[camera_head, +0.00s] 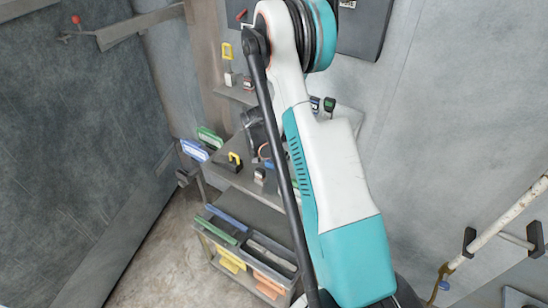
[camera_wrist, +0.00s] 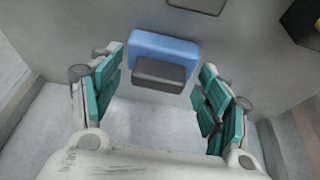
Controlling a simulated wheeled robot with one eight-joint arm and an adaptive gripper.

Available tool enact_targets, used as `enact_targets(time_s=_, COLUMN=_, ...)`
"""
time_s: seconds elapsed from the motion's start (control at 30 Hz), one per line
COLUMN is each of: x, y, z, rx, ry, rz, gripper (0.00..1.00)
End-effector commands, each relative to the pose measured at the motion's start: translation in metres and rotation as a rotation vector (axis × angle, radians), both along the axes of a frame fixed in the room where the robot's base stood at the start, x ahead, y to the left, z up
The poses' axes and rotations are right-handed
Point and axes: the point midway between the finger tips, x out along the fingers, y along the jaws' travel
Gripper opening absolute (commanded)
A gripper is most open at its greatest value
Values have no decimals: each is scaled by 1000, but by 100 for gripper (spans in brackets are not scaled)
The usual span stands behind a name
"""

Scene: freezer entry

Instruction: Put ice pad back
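In the wrist view, my gripper (camera_wrist: 158,82) has its teal-padded fingers spread wide. A blue block (camera_wrist: 164,45) lies beyond and between the fingertips, with a dark grey block (camera_wrist: 158,74) against its near side. Both fingers look apart from these blocks. I cannot tell for certain which thing is the ice pad. In the head view my arm covers the middle, and my gripper is mostly hidden behind it near the shelf (camera_head: 225,178).
A grey bin (camera_head: 262,238) with blue, green, yellow and orange parts stands below the shelf. Green (camera_head: 209,138) and blue-white (camera_head: 194,151) handled things are at the shelf's left. A black-and-yellow item (camera_head: 234,161) sits on it. A railing (camera_head: 505,215) is at right; floor shows at left.

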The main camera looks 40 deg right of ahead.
Motion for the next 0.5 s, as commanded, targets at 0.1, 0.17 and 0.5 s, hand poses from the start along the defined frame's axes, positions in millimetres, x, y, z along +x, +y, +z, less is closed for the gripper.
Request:
enact_targets(time_s=0.1, x=0, y=0, z=0, rx=0, ry=0, rz=0, gripper=70)
enact_targets(time_s=0.17, x=0, y=0, z=0, rx=0, ry=0, rz=0, gripper=70)
enact_targets(time_s=0.5, x=-2, y=13, z=36, rx=0, ry=0, rz=1, gripper=70)
